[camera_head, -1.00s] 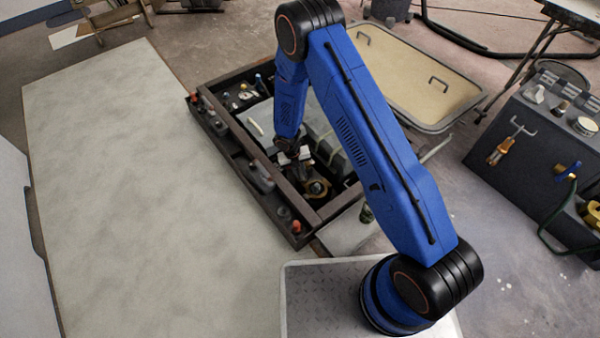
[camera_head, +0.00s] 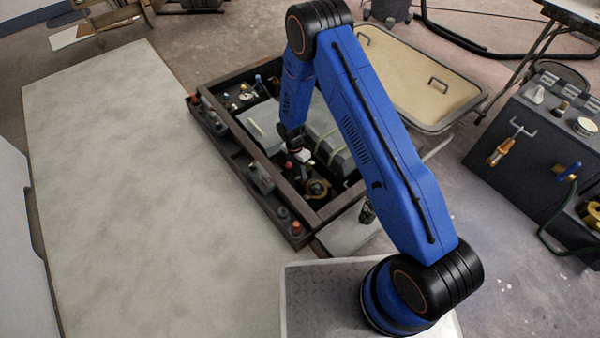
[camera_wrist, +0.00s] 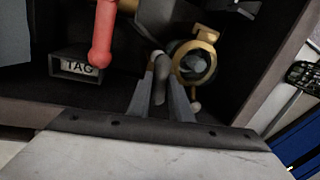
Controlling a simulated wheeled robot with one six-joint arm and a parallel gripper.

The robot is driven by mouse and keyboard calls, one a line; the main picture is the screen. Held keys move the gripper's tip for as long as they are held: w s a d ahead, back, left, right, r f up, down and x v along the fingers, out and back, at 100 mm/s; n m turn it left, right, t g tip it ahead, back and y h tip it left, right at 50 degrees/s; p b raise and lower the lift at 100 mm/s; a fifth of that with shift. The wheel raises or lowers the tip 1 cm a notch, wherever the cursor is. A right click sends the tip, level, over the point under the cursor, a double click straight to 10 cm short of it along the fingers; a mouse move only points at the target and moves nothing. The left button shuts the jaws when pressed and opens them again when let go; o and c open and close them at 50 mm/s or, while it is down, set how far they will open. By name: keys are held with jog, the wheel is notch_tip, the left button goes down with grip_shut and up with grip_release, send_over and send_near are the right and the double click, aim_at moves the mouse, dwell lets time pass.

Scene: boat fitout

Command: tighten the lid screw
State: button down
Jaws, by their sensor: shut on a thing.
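My gripper (camera_wrist: 161,95) points down into the open hatch bay. In the wrist view its two grey fingers are closed on a small grey part with a rounded end (camera_wrist: 161,70). I cannot tell whether this part is the lid screw. A brass ring fitting (camera_wrist: 208,38) with a grey centre is just right of the fingertips, apparently apart from them. The brass fitting also shows in the head view (camera_head: 318,190), below right of my gripper (camera_head: 294,148). The finger bases are hidden behind a pale plate with a dark bolted edge.
A grey box (camera_head: 332,150) fills the bay's right side. The pale deck panel (camera_head: 110,180) at left is clear.

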jog(key=m, duration=0.3)
jog(key=m+y, duration=0.1)
jog(key=m, duration=0.1)
jog(key=shift+d+m+g, duration=0.1)
jog(key=shift+m+g, duration=0.2)
jog(key=shift+m, duration=0.1)
jog(key=m, duration=0.4)
jog(key=shift+d+y, duration=0.1)
jog(key=shift+y, duration=0.3)
jog(key=m, duration=0.5)
jog(key=shift+y, duration=0.4)
jog(key=m+t, duration=0.1)
jog(key=m, duration=0.4)
jog(key=shift+d+y, duration=0.1)
jog(key=shift+y, duration=0.3)
jog(key=c, duration=1.6)
grip_release()
jog(key=d+r, duration=0.1)
jog(key=r, duration=0.4)
jog(key=w+d+r, duration=0.1)
jog(key=r, duration=0.5)
jog(key=d+r, duration=0.1)
jog(key=r, duration=0.5)
jog(key=shift+w, duration=0.4)
